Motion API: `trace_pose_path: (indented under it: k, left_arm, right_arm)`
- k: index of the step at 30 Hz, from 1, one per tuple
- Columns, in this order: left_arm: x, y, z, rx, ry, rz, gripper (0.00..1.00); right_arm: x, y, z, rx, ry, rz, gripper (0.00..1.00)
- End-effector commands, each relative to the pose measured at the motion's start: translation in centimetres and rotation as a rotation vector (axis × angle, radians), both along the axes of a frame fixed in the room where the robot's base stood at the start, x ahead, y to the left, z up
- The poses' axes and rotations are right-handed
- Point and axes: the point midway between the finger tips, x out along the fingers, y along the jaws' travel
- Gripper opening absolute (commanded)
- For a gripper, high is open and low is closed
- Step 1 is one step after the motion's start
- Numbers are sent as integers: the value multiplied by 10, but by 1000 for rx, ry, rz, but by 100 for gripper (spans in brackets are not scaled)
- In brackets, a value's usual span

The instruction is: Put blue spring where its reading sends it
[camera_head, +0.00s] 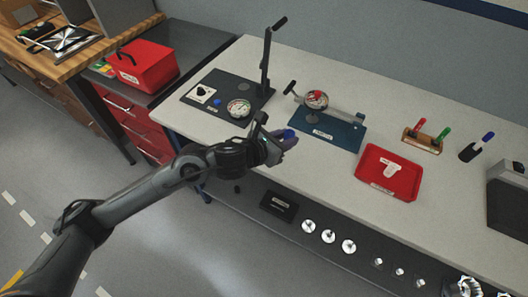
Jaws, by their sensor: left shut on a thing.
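My left gripper (279,142) reaches in from the left and is over the front edge of the bench. It is shut on a small blue piece, which looks like the blue spring (290,134), at its fingertips; the fingers hide part of it. A lever press on a black base (225,91) stands behind and left of the gripper, with a round dial (239,108) and a small blue spot (217,102) on its base. A second gauge fixture (316,100) stands on a blue base (325,133) just right of the gripper. My right gripper is not in view.
A red tray (408,186) holding a white piece lies on the bench. A pen stand (421,139) with red and green pens and a black holder (470,152) with a blue pen are to its right. A red box (142,67) stands left; round metal parts (328,236) lie on the lower shelf.

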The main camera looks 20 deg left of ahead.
Motion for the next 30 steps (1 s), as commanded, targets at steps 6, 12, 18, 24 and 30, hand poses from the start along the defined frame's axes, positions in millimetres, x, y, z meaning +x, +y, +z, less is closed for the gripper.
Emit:
trace_pose_path:
  k: [6,12,18,24,30]
  left_arm:
    - [4,-11,3,0,0,-23,0]
    - [20,20,-19,1,5,-20,0]
    - [39,55,-43,0,3,-21,0]
    - [51,78,-57,1,2,-24,0]
    - [54,84,-62,0,1,-25,0]
  right_arm:
    - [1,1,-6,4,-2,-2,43]
    - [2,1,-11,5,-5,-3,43]
    - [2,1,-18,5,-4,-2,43]
    - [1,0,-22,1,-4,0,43]
    - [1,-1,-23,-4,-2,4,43]
